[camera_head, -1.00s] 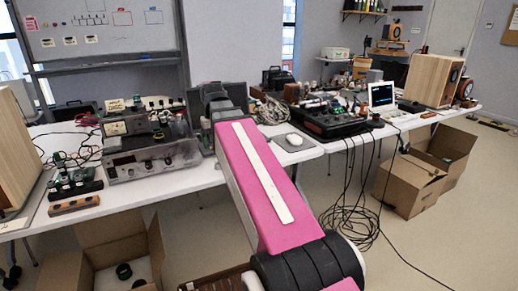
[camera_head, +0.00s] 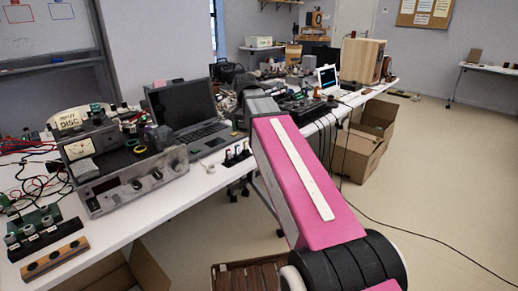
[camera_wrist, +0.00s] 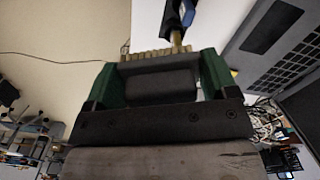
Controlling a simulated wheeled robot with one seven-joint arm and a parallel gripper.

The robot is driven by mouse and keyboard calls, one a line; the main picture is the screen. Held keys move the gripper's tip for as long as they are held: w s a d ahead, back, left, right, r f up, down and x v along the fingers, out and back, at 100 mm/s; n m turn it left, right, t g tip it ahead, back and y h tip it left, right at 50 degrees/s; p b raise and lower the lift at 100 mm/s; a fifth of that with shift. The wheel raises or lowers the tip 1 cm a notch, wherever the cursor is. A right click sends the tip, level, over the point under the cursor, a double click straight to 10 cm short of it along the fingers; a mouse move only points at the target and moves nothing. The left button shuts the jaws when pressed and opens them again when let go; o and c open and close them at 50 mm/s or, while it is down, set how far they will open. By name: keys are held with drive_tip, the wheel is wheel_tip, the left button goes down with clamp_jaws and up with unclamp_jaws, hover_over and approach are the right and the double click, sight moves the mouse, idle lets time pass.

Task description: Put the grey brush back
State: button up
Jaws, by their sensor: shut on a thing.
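In the wrist view, my gripper (camera_wrist: 160,78) has green fingers on either side of a dark grey block, which looks like the body of the grey brush (camera_wrist: 160,86). A row of tan bristles (camera_wrist: 152,56) shows beyond it. The fingers are shut on it, above the edge of the white table. In the head view, my pink arm reaches forward and hides the gripper and brush. A small dark rack (camera_head: 236,158) with several coloured tools stands at the table's front edge, left of my arm. I cannot tell whether the brush touches anything.
The white table (camera_head: 140,222) carries a grey meter unit (camera_head: 130,185), an open laptop (camera_head: 186,112) and a wooden block with holes (camera_head: 55,259). Cardboard boxes (camera_head: 358,152) stand on the floor beyond my arm. A black cable (camera_head: 440,252) crosses the open floor at right.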

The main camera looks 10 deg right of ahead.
drive_tip(key=w+a+f+m, duration=0.1)
drive_tip(key=w+a+m, duration=0.2)
drive_tip(key=w+m, duration=0.1)
drive_tip(key=shift+m, duration=0.3)
drive_tip(key=w+d+f, duration=0.2)
drive_tip(key=d, duration=0.1)
drive_tip(key=w+d+f, duration=0.1)
drive_tip(key=d+f, duration=0.1)
drive_tip(key=d, duration=0.1)
drive_tip(key=w+d+f, duration=0.2)
drive_tip(key=d+f, duration=0.1)
drive_tip(key=shift+w, duration=0.3)
drive_tip(key=shift+f, duration=2)
drive_tip(key=o, duration=0.5)
drive_tip(key=shift+f, duration=0.15)
drive_tip(key=shift+c, duration=0.2)
drive_tip(key=o, duration=0.3)
drive_tip(key=shift+o, duration=0.2)
